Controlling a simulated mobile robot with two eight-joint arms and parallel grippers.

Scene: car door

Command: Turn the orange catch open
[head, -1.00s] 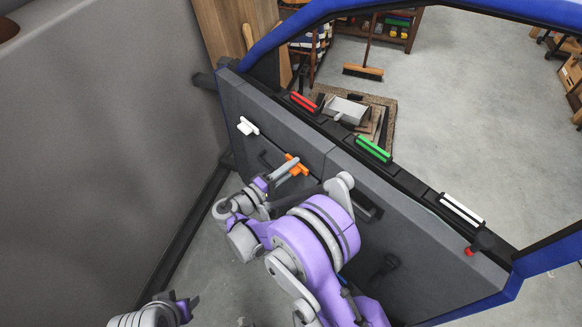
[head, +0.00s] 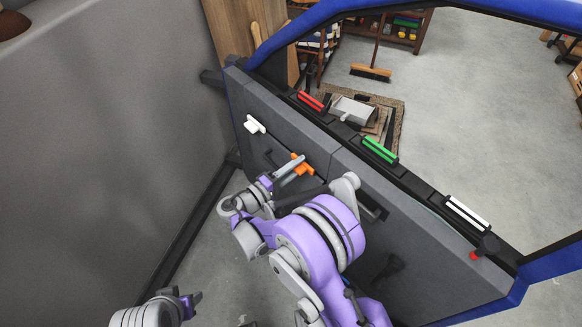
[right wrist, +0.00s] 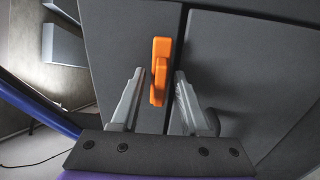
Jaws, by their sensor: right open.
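The orange catch (head: 302,164) sits on the grey inner panel of the car door (head: 400,235). In the right wrist view the catch (right wrist: 160,70) stands nearly upright, with its lower end between my fingers. My right gripper (head: 288,170) is at the catch in the head view. In the right wrist view the right gripper (right wrist: 158,88) is open, one finger on each side of the catch, with a visible gap on both sides. My left gripper (head: 190,302) is low at the left of the head view, away from the door; its jaw opening is unclear.
A white catch (head: 254,124) is on the panel to the left. Red (head: 311,102), green (head: 380,150) and white (head: 467,213) bars line the door's upper ledge. A red-tipped black knob (head: 485,248) is at the right. A grey wall (head: 100,140) stands close on the left.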

